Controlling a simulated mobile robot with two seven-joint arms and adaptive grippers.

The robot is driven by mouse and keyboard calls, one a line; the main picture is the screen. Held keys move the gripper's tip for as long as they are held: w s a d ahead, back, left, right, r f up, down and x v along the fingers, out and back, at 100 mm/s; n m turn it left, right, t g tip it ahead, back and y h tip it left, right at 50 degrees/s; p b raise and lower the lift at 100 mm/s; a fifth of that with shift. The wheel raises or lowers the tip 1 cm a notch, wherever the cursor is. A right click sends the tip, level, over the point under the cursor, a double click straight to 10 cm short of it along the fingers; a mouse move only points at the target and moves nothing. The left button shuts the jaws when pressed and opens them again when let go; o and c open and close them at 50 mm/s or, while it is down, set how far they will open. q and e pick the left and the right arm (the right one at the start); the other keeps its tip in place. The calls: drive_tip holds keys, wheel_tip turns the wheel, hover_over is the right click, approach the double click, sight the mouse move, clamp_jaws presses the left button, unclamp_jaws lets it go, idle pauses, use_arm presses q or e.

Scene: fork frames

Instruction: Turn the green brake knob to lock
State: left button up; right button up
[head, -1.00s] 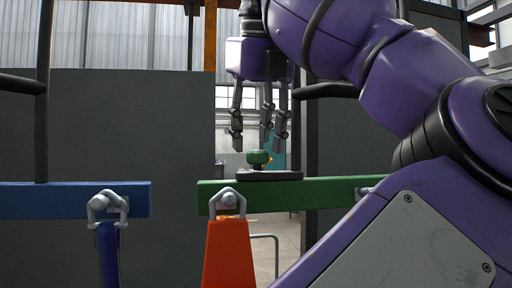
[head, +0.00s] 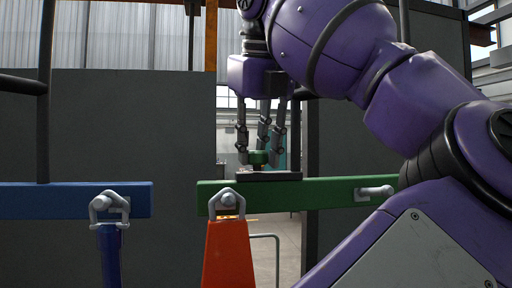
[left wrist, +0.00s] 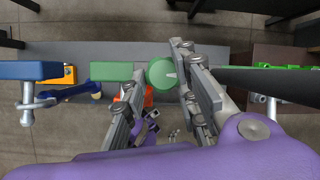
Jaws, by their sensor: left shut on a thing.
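The green brake knob (head: 258,158) sits on a dark plate (head: 268,176) on top of the green beam (head: 320,192) in the head view. In the left wrist view the fingers of my left gripper (left wrist: 158,78) stand on both sides of the knob. The fingers partly hide the knob in the head view. My right gripper is not in view.
A blue beam (head: 60,200) with a grey shackle (head: 109,205) lies left of the green beam, with a gap between them. An orange post (head: 229,255) hangs from a shackle (head: 227,201) on the green beam. Dark panels (head: 135,120) stand behind.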

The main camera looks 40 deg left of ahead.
use_arm(q)
drive_tip(key=shift+n, duration=0.3)
drive_tip(key=n, duration=0.1)
drive_tip(key=n+g, duration=0.1)
drive_tip(key=n, duration=0.1)
drive_tip(key=n+g, duration=0.1)
drive_tip(key=shift+w+d+y, duration=0.15)
drive_tip(key=shift+d+y, duration=0.1)
drive_tip(key=shift+y, duration=0.15)
drive_tip(key=shift+w+d+f+n+g, duration=0.1)
drive_tip(key=shift+n+g, duration=0.25)
drive_tip(key=shift+n, duration=0.7)
drive_tip(key=shift+w+n+g, duration=0.1)
drive_tip(key=shift+n+g, duration=0.25)
drive_tip(key=shift+n, duration=0.7)
drive_tip(key=o, duration=1)
drive_tip(key=shift+s, duration=0.1)
drive_tip(key=shift+d, duration=0.15)
